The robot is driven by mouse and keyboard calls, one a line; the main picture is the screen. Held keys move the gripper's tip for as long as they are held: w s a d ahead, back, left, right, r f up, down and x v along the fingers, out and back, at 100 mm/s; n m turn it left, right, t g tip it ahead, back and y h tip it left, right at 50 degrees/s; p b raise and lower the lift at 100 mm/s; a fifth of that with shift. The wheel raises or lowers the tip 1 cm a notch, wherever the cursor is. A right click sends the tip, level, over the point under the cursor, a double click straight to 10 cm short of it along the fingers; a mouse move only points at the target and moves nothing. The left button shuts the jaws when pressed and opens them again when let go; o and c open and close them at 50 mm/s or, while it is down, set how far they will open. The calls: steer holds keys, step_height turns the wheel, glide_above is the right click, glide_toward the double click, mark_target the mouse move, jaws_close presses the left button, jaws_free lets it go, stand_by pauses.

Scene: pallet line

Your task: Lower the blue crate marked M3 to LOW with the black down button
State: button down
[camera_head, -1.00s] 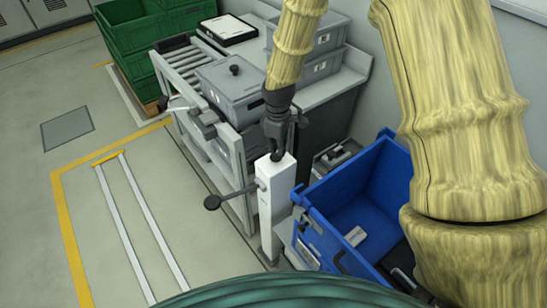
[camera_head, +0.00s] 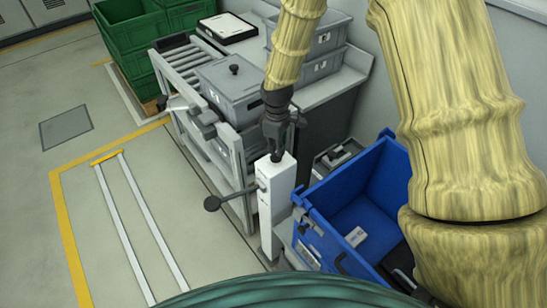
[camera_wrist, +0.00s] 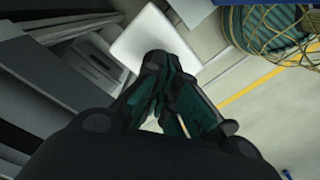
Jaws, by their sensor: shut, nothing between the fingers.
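The blue crate (camera_head: 375,177) stands right of a white post (camera_head: 278,205), with a pale label card (camera_head: 355,237) inside it. I cannot read an M3 mark. My gripper (camera_head: 276,157) is shut and empty, pointing down at the top of the white post, with its tips at or just above it; contact cannot be told. The pale top of the post (camera_wrist: 150,42) also shows in the wrist view, behind the dark teal fingers. No black down button can be made out; my gripper covers part of the post top.
A lever with a black knob (camera_head: 212,203) sticks out left of the post. A roller conveyor (camera_head: 183,62) with a lidded grey bin (camera_head: 232,88) stands behind. Green crates (camera_head: 130,35) are at the back left.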

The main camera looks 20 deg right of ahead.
mark_target(276, 157)
steer(key=shift+f+b, duration=0.4)
steer(key=shift+f, duration=1.15)
stand_by(3.0)
steer(key=shift+r, duration=0.1)
stand_by(1.2)
step_height(276, 157, up, 7)
steer(key=p, duration=0.5)
steer(key=shift+p, duration=0.3)
